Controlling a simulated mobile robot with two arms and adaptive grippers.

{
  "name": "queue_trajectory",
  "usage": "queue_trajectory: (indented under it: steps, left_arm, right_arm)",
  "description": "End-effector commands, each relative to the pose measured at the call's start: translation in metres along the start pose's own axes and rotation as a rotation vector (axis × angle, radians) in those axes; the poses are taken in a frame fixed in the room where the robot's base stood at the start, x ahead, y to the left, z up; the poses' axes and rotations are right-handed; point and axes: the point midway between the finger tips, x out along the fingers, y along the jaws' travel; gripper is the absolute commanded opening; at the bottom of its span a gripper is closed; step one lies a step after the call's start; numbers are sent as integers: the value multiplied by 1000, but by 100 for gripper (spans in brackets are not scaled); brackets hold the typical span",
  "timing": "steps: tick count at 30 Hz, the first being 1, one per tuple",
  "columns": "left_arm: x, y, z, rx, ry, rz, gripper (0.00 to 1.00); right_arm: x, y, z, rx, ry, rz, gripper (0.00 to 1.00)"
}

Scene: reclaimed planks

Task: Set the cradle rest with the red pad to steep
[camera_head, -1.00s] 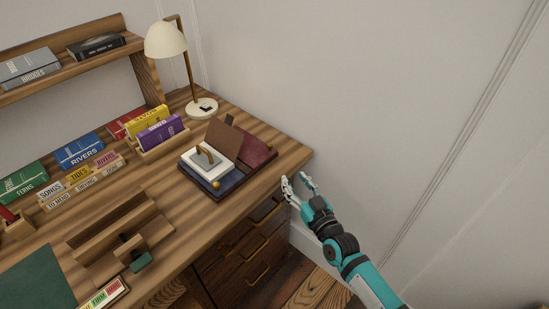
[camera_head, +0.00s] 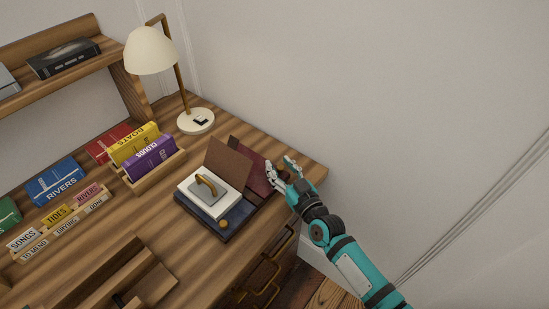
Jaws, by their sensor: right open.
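A low desk piece with a dark red pad (camera_head: 256,181) on its right and a blue pad (camera_head: 209,222) on its left sits near the desk's right end. A brown panel (camera_head: 229,163) stands tilted up between them. A white block with a handle (camera_head: 209,192) lies over the blue part. My right gripper (camera_head: 279,167) is open at the right edge of the red pad, its fingers partly covering it. I cannot tell whether they touch it. My left gripper is not in view.
A lamp (camera_head: 152,52) stands behind on the desk (camera_head: 158,212). A wooden holder (camera_head: 158,170) with yellow and purple books is to the left of the pads. Drawer handles (camera_head: 262,280) show below the front edge. A bare wall lies to the right.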

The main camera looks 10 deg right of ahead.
Motion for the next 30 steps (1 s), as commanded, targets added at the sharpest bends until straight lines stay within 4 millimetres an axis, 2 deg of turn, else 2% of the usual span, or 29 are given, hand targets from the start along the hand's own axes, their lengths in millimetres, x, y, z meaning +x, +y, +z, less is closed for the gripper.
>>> queue_trajectory:
  steps: [9,19,30]
  left_arm:
    - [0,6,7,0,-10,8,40]
    - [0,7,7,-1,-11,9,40]
    - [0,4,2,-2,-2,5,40]
  right_arm:
    - [0,0,0,1,0,0,41]
    - [0,0,0,1,0,0,0]
    - [0,0,0,2,-1,0,0]
